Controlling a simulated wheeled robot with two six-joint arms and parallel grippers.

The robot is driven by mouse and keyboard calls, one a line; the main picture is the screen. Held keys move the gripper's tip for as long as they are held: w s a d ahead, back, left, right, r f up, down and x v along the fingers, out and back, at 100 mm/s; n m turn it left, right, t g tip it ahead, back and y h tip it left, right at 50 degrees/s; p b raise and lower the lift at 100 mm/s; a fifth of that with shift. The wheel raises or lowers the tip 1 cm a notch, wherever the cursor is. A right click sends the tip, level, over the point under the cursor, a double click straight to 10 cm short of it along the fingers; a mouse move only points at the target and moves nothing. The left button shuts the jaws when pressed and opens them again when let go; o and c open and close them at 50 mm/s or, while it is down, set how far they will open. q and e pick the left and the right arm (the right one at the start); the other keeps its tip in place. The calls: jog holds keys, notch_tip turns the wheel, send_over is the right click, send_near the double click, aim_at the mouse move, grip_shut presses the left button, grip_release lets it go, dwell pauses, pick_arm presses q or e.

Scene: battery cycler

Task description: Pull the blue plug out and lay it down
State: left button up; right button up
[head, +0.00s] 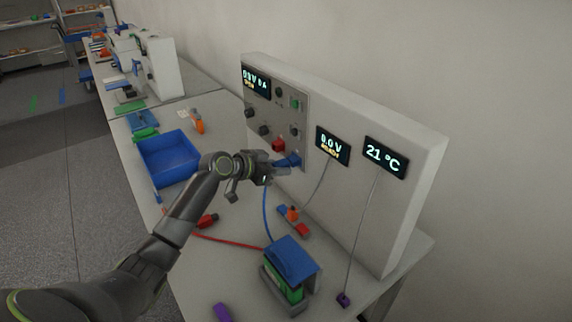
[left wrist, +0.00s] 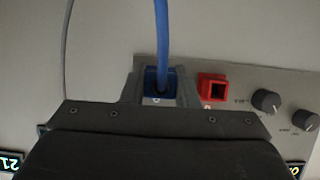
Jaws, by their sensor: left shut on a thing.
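The blue plug (head: 288,161) is at the lower part of the cycler's front panel, with its blue cable (head: 266,215) hanging down toward the battery. My left gripper (head: 270,168) is shut on the blue plug. In the left wrist view the plug (left wrist: 152,80) sits between the two fingers, close against the panel; whether it is fully seated in its socket is hidden. A red socket (left wrist: 213,90) is beside it, and shows as a red block (head: 279,146) in the head view. My right gripper is not in view.
A battery with a blue top (head: 291,258) stands on the bench, front right. A red cable and red plug (head: 208,220) lie left of it. A blue tray (head: 168,157) is further left. Small orange and red pieces (head: 293,213) lie below the panel. A purple block (head: 222,312) is at the front edge.

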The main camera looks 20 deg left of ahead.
pick_arm(q)
jog(key=shift+s+a+p, duration=0.15)
jog(key=shift+s+a, duration=0.3)
jog(key=shift+s, duration=0.3)
jog(key=shift+s+a+p, duration=0.2)
jog(key=shift+s+a, duration=0.25)
jog(key=shift+s, duration=0.3)
jog(key=shift+s+a+p, duration=0.15)
jog(key=shift+s+a, duration=0.3)
jog(key=shift+s, duration=0.3)
jog(key=s+d+m+g+h+b, duration=0.1)
jog(key=s+d, duration=0.3)
jog(key=s, duration=0.3)
jog(key=s+d+r+m+g+h+b, duration=0.1)
jog(key=s+d+m, duration=0.1)
jog(key=s+d, duration=0.2)
jog(key=s+d+m+g+h+b, duration=0.1)
jog(key=s+d, duration=0.4)
jog(key=s, duration=0.6)
jog(key=shift+r+m+h, duration=0.3)
jog(key=shift+m+h, duration=0.1)
jog(key=shift+h, duration=0.1)
jog(key=shift+w+g, duration=0.1)
jog(key=shift+g, duration=0.2)
